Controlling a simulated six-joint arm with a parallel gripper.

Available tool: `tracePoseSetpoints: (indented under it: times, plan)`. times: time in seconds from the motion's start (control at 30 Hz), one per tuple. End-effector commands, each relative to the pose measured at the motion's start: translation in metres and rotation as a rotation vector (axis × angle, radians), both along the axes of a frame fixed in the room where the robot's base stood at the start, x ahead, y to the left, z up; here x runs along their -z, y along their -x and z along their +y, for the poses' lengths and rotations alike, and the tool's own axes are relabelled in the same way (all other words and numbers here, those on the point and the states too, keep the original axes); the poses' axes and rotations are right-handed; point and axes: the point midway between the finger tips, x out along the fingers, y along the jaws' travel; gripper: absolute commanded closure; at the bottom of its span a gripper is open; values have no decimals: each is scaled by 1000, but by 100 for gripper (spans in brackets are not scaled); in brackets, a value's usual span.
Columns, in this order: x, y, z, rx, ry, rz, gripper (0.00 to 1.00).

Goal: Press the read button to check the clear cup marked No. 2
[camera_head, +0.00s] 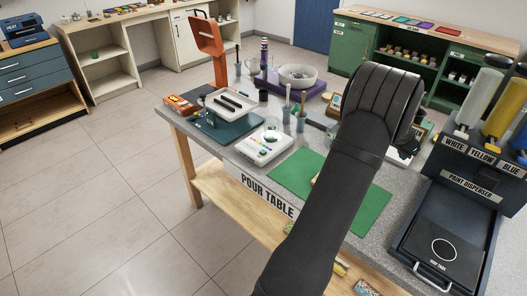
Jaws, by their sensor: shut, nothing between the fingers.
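A white device (258,151) with small coloured marks on its top stands near the left front of the pour table. A small clear cup (270,134) appears to stand on it; any number on the cup is too small to read. Which mark is the read button, I cannot tell. My black arm rises from the bottom across the right part of the table and bends at the top.
A green mat (300,172) lies right of the device, partly behind my arm. A dark tray with a white top (231,104) and an orange stand (210,48) are behind left. A paint dispenser (470,183) stands at right. A bowl (298,76) is at the back.

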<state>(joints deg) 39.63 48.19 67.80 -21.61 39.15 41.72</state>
Motion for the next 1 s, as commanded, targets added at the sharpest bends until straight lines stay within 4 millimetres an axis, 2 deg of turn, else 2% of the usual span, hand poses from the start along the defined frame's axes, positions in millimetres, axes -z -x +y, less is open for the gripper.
tracePoseSetpoints:
  times: [0.83,0.93,1.0]
  plan:
    - [0,0,1,0,-1,-1,100]
    - [0,-5,9,1,-17,-16,100]
    - [-1,-12,23,4,-44,-38,100]
